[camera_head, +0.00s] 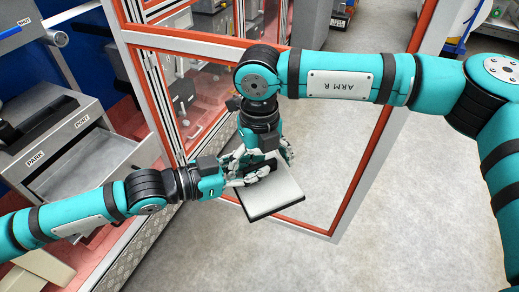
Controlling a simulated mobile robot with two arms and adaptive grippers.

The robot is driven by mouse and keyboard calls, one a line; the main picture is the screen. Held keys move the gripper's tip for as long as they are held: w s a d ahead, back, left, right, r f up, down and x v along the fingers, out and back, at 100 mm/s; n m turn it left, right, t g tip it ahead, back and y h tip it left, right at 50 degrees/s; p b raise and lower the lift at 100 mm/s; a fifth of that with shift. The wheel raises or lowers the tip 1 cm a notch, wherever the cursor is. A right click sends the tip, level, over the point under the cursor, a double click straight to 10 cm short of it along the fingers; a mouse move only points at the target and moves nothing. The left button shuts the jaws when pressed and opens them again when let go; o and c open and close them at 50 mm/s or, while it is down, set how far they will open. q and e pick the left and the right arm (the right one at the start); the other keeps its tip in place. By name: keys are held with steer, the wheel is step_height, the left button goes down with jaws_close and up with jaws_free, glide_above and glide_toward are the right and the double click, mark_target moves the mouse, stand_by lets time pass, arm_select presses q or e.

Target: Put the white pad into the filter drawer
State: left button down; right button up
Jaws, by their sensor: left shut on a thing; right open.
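The white pad (276,196), a flat pale slab with a dark edge, is held in the air near the middle of the view. My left gripper (262,173) is shut on its upper left part. My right gripper (268,158) comes down from above, open, close to the pad and the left fingers; whether it touches the pad is hidden. A grey drawer (131,152) stands pulled out at the left, below a panel labelled PARK and PORT (60,137). It looks like the filter drawer, but no such label is readable. Its inside looks empty where visible.
An orange-edged clear door (372,165) stands open behind and right of the pad. An orange and metal frame post (150,100) rises between drawer and grippers. A beige block (42,267) lies at lower left. The grey floor (330,255) is clear.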

steer(key=shift+f, duration=0.35)
steer(key=c, duration=1.2)
arm_select(q)
steer(key=c, duration=1.2)
jaws_free()
arm_select(e)
steer(key=shift+c, duration=0.6)
